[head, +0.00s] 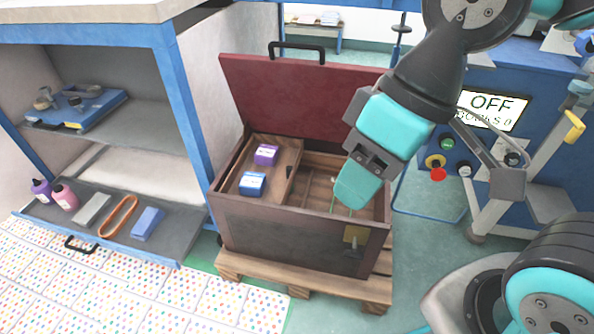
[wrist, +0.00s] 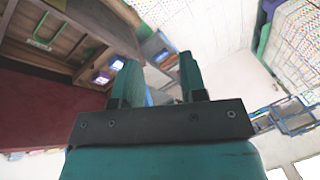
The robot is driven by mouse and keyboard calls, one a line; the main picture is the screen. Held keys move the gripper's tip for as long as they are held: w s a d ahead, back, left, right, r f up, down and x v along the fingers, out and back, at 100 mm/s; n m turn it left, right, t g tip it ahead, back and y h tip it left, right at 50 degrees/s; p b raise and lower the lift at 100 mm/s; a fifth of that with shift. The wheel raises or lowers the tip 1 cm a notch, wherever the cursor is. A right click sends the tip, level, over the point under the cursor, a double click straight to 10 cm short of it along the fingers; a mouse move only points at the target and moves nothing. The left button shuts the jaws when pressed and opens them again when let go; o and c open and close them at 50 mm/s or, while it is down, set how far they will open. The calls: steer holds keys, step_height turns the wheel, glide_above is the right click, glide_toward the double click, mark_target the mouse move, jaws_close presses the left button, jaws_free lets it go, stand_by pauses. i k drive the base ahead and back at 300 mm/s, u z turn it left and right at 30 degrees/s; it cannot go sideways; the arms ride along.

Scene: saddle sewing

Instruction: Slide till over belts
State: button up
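A wooden chest (head: 285,233) stands with its dark red lid (head: 300,95) open. The till (head: 284,172), a shallow wooden tray, sits at the chest's left side. It holds a purple box (head: 266,154) and a blue box (head: 252,183). Thin green strips (head: 333,203), perhaps belts, show in the right part of the chest; a green loop (wrist: 42,42) shows there in the wrist view. My gripper (head: 350,200) is over the chest's right part, to the right of the till. Its fingers (wrist: 160,75) are apart with nothing between them.
The chest rests on a wooden pallet (head: 300,283). At left, a blue-framed shelf unit (head: 185,100) holds bottles, blocks and an orange loop (head: 118,216). A machine with an OFF screen (head: 490,108) stands at right. The raised lid stands behind my gripper.

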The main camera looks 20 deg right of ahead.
mark_target(280, 178)
steer(key=u, duration=2.3)
steer(key=i, duration=0.7)
steer(key=z, duration=2.15)
